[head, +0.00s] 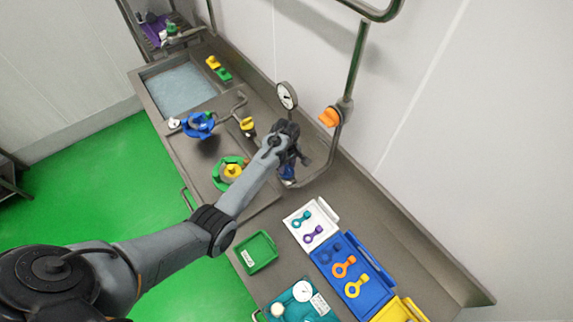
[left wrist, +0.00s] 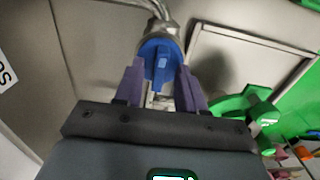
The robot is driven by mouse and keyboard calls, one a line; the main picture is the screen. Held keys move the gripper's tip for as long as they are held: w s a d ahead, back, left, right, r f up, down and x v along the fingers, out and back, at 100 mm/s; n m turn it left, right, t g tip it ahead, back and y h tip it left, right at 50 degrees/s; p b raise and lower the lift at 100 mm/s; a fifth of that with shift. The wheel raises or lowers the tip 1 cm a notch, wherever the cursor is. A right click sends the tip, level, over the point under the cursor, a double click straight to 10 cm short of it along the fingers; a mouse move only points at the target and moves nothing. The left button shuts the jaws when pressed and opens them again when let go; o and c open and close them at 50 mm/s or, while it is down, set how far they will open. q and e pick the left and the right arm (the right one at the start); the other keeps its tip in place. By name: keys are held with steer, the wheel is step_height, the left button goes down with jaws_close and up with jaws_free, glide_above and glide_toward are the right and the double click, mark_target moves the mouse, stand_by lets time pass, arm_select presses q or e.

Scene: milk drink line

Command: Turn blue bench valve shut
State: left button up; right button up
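The blue bench valve (left wrist: 160,60) sits at the end of a metal pipe, and its upright handle lies between my left fingers in the left wrist view. In the head view a little of its blue (head: 288,173) shows below my left gripper (head: 294,160). In the left wrist view the two purple fingers of my left gripper (left wrist: 160,88) are apart, one on each side of the handle, with a visible gap to it. Whether the handle reaches fully between the fingertips is hard to tell. My right gripper is in neither view.
A green handwheel (head: 221,181) and a blue handwheel (head: 197,131) are to the left along the bench. A gauge (head: 287,95), a yellow valve (head: 248,127) and an orange valve (head: 328,117) stand close by. A green tray (head: 257,252) and tool trays lie nearer.

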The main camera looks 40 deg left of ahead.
arm_select(q)
jaws_close()
steer(key=shift+r, duration=0.1)
steer(key=shift+r+m+p, duration=0.15)
steer(key=shift+m+p, duration=1.1)
steer(key=shift+m, duration=0.15)
steer(key=m+p, duration=0.2)
steer(key=m, duration=0.2)
steer(key=shift+m, duration=0.3)
steer(key=m+p, duration=0.2)
steer(key=m, duration=0.7)
steer(key=shift+f, duration=0.2)
steer(key=shift+m, duration=0.8)
